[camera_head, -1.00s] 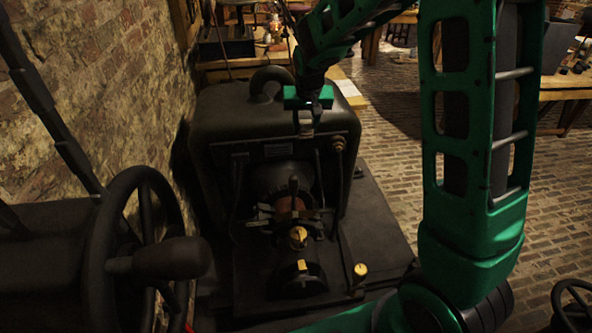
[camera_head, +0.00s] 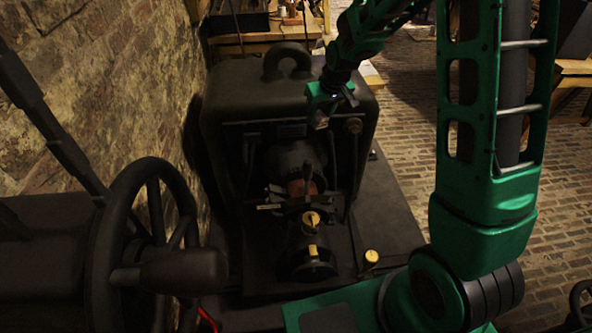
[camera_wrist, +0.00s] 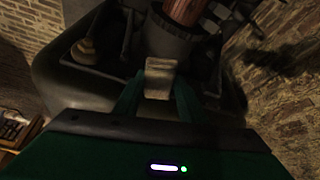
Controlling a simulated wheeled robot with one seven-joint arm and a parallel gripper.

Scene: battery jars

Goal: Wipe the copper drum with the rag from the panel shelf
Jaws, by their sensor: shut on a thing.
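The copper drum (camera_head: 302,187) sits low on the front of the dark machine, partly hidden by the black arms in front of it. In the wrist view the drum (camera_wrist: 187,10) shows as a ribbed reddish cylinder at the top edge. My gripper (camera_head: 320,119) is in front of the machine's upper right face, above and to the right of the drum, apart from it. In the wrist view my gripper (camera_wrist: 158,90) is shut on a small pale rag (camera_wrist: 160,75), which sticks out between the fingers.
The dark machine (camera_head: 230,120) stands by a brick wall (camera_head: 90,70). Black rods and brackets (camera_head: 290,207) and a yellow-capped part (camera_head: 311,219) crowd the drum's front. A black handwheel (camera_head: 105,230) stands at the left. The brick floor (camera_head: 410,140) at the right is open.

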